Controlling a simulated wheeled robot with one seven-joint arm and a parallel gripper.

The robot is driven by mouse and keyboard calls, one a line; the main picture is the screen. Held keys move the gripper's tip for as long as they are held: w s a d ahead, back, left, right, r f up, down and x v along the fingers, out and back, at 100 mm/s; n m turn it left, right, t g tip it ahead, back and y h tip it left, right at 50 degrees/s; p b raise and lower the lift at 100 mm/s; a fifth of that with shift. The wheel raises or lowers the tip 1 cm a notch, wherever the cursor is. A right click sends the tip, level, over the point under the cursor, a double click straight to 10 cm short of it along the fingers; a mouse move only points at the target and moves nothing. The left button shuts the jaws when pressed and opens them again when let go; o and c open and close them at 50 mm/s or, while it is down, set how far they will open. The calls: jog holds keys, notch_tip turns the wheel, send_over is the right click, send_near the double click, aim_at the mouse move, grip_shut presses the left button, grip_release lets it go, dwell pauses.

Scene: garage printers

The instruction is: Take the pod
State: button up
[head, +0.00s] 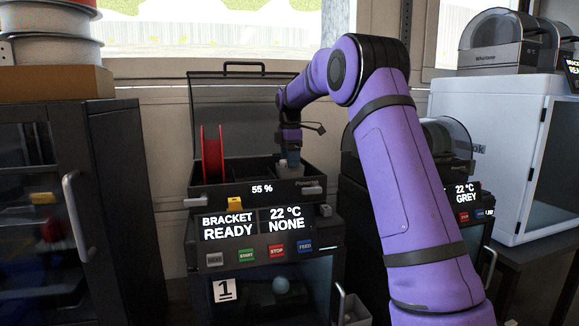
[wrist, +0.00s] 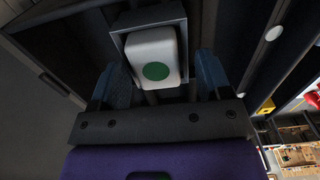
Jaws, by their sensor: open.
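The pod, a white rounded block with a green dot (wrist: 153,52), sits in a square dark holder (wrist: 184,18) in the wrist view. My gripper (wrist: 160,80) is open, with one blue finger on each side of the pod. I cannot tell whether the fingers touch it. In the head view my gripper (head: 289,161) points down into the open top bay of the printer marked 1 (head: 262,187), at the bay's right part. The pod is hidden there behind the gripper and the bay's front wall.
A red spool (head: 213,153) stands in the bay's left part. The raised lid (head: 235,110) is behind my arm. The display (head: 255,224) reads "BRACKET READY" and "22 °C NONE". A second printer (head: 447,150) stands to the right, a dark cabinet (head: 125,190) to the left.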

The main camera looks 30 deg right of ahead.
jog(key=c, duration=0.9)
jog(key=shift+r, duration=0.15)
jog(key=shift+r, duration=1.85)
